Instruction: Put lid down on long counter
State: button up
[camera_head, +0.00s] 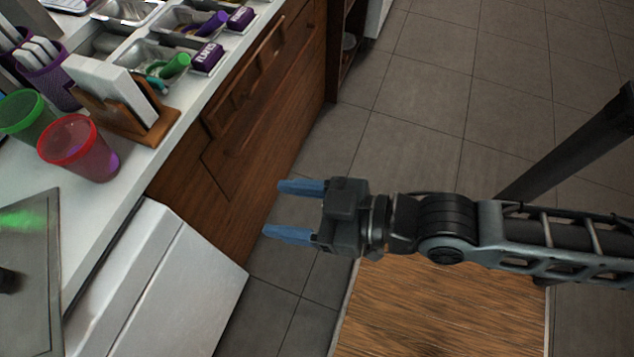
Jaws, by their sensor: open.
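A flat grey metal panel with a dark knob, which looks like the lid (38,265), lies at the lower left and is cut off by the picture edge. It rests on or over the white counter (118,172); its exact support is hard to tell. The long counter runs from the lower left to the top, with brown wooden fronts below. My gripper (279,211) is open with nothing between its blue fingers. It is over the floor, to the right of the counter front and well apart from the lid.
A red cup (75,150) and a green cup (24,115) stand near a wooden holder (150,128) with white cards. Metal topping bins (150,55) are farther back. A white appliance front (160,285) juts out below the counter. Tiled floor (430,90) is open at right.

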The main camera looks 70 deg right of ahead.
jog(key=s+d+r, duration=0.1)
jog(key=s+r, duration=0.2)
jog(key=s, duration=0.2)
jog(key=s+d+r+m+h, duration=0.1)
jog(key=s+r, duration=0.2)
jog(key=s, duration=0.2)
jog(key=shift+s+d+h, duration=0.25)
jog(key=shift+h, duration=0.05)
